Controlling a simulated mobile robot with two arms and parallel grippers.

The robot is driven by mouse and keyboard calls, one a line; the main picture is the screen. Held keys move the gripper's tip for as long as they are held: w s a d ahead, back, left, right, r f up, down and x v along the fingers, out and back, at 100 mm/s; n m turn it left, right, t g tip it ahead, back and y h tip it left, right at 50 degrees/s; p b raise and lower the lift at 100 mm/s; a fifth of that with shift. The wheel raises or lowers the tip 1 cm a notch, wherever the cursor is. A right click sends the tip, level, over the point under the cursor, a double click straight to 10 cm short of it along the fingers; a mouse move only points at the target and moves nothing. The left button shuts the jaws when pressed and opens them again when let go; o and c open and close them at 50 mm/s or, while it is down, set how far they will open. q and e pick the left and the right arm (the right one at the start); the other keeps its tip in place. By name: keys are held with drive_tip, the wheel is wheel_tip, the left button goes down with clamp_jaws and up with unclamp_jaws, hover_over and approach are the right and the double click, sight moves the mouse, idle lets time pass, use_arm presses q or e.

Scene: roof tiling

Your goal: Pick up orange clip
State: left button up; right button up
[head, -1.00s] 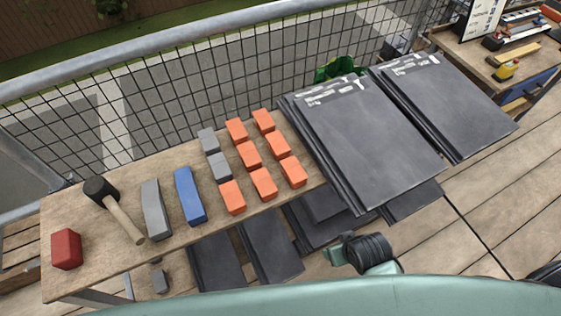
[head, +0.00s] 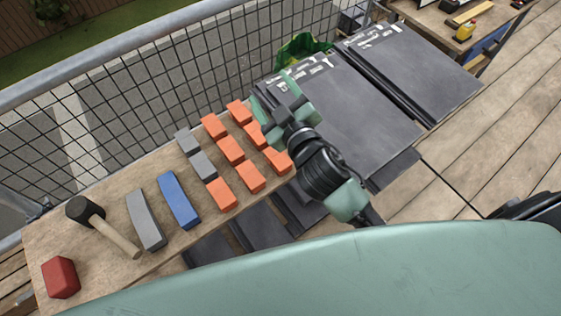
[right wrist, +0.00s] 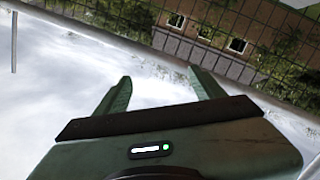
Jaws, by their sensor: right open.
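Several orange clips (head: 231,150) lie in rows on the wooden bench, and look like small orange blocks in the head view. My right gripper (head: 270,90) is above the right end of the bench, beside the far right clips, and partly covers the view of the right-hand clips and the slate stack. Its jaws are open and empty; the right wrist view shows the two green fingers (right wrist: 158,80) apart, with only fence, trees and a bright blurred area beyond. No clip shows in the right wrist view. My left gripper is not in view.
Two grey clips (head: 203,165), a blue block (head: 179,200), a grey block (head: 146,220), a mallet (head: 103,226) and a red block (head: 60,278) lie on the bench. Stacked dark slates (head: 365,110) stand at right. A mesh fence (head: 130,120) runs behind.

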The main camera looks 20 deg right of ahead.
drive_tip(key=s+a+r+n+g+y, duration=0.35)
drive_tip(key=a+r+n+y, duration=0.85)
drive_tip(key=a+n+y, duration=0.4)
drive_tip(key=s+a+f+n+g+y, duration=0.1)
drive_tip(key=s+a+f+n+g, duration=0.3)
drive_tip(key=s+a+n+g, duration=0.45)
drive_tip(key=n+g+h, duration=0.5)
drive_tip(key=n+h, duration=0.3)
drive_tip(key=h, duration=1.1)
hover_over(283, 162)
drive_tip(key=f, duration=2.3)
drive_tip(key=shift+s+d, duration=0.1)
drive_tip(key=shift+s, duration=0.25)
drive_tip(key=shift+d+f, duration=0.1)
drive_tip(key=shift+f, duration=0.15)
drive_tip(key=f, duration=0.2)
drive_tip(key=f+p, duration=0.1)
drive_tip(key=f, duration=0.1)
drive_tip(key=f+p, duration=0.1)
drive_tip(key=f, duration=0.2)
drive_tip(key=shift+w+a, duration=0.25)
drive_tip(key=shift+w, duration=0.05)
clamp_jaws()
